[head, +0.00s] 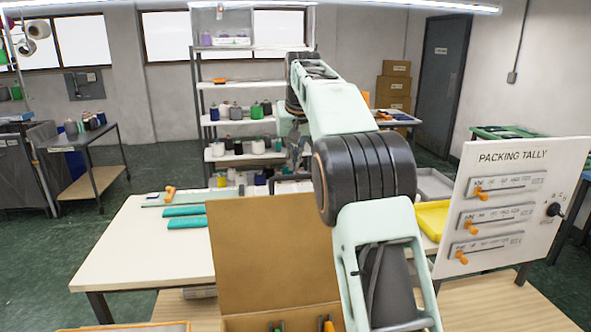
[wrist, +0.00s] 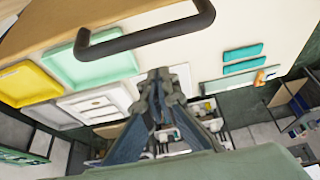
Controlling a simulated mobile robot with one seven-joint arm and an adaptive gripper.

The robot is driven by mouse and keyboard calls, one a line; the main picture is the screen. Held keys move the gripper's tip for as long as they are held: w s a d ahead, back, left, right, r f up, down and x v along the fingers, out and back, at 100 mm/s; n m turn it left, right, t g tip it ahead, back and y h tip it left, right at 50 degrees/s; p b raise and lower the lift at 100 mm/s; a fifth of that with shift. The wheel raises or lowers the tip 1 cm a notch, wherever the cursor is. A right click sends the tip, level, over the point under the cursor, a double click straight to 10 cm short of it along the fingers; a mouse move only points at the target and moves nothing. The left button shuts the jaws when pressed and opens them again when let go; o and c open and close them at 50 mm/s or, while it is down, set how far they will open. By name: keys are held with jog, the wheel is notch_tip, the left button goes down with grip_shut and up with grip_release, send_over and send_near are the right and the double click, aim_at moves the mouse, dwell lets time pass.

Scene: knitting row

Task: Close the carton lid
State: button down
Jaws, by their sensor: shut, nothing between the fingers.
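The carton's brown lid (head: 265,250) stands open and upright in the head view. The front edge of the carton body (head: 285,322) shows below it, with dark and orange items inside, partly cut off and partly behind my arm. A dark bar handle (head: 290,178) shows at the lid's top edge. In the wrist view the handle (wrist: 150,38) crosses in front of the brown lid (wrist: 85,18). My gripper (wrist: 160,76) is shut and empty, apart from the handle in that view. In the head view my gripper (head: 297,150) is small and partly hidden, above and beyond the lid's top edge.
A white table (head: 150,245) behind the carton holds teal blocks (head: 187,222) and a yellow tray (head: 432,220). A packing tally board (head: 515,205) stands at the right. Shelves with bottles stand further back. The table's left part is mostly clear.

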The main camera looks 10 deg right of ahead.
jog(key=shift+s+b, duration=0.3)
jog(key=shift+s, duration=1.4)
jog(key=shift+s+f+b, duration=0.1)
jog(key=shift+f+b, duration=0.05)
jog(key=shift+b, duration=0.2)
